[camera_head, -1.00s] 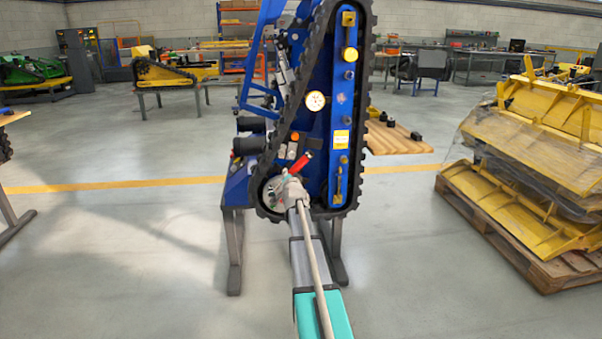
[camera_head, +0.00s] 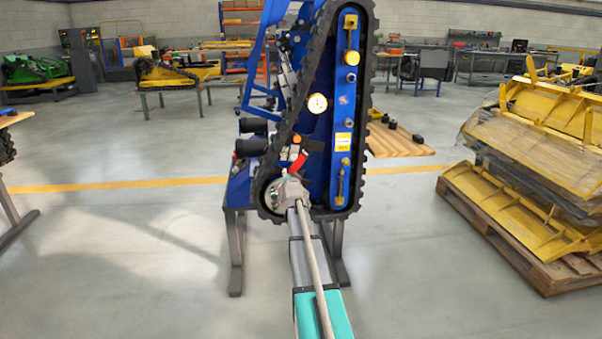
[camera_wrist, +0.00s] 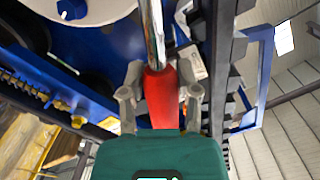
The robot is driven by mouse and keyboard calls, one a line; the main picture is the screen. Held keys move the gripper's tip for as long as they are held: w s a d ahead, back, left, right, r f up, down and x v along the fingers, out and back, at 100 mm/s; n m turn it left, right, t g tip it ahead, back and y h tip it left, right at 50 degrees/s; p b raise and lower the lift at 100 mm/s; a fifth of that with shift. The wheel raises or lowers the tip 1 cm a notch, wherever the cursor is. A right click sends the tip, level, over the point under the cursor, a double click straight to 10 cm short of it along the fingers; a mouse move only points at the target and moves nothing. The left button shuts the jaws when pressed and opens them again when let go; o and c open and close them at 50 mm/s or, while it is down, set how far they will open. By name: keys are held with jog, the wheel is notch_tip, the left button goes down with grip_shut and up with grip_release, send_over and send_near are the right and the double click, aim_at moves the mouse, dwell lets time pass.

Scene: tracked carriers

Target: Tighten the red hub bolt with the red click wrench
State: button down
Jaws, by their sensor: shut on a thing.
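The red click wrench (camera_head: 298,162) is at the lower part of the blue tracked carrier (camera_head: 345,100), by the lower end of its black track. In the wrist view its red handle (camera_wrist: 161,98) lies between my two fingers, and its bright metal shaft runs up out of the top of the frame. My gripper (camera_head: 287,190) is shut on the red handle; it also shows in the wrist view (camera_wrist: 160,82). The red hub bolt cannot be made out in either view, and the wrench's head is out of sight, so I cannot tell whether they touch.
The carrier stands tilted on grey metal legs (camera_head: 235,255). A wooden surface (camera_head: 398,141) with small dark parts is behind it. A pallet (camera_head: 530,245) stacked with yellow parts stands at the right.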

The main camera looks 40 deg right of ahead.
jog(key=shift+w+a+r+n, duration=0.15)
jog(key=shift+r+n, duration=0.1)
jog(key=shift+n, duration=0.15)
jog(key=shift+s+d+f+m, duration=0.2)
jog(key=shift+d+m, duration=0.2)
jog(key=shift+m, duration=0.2)
dwell(0.5)
dwell(0.3)
jog(key=shift+s+d+f+m+b, duration=0.25)
jog(key=shift+s+d+m+b, duration=0.15)
jog(key=shift+m, duration=0.2)
jog(key=shift+d, duration=0.15)
jog(key=shift+s+d+f+m+b, duration=0.2)
jog(key=shift+d+f+m+b, duration=0.15)
jog(key=shift+m, duration=0.35)
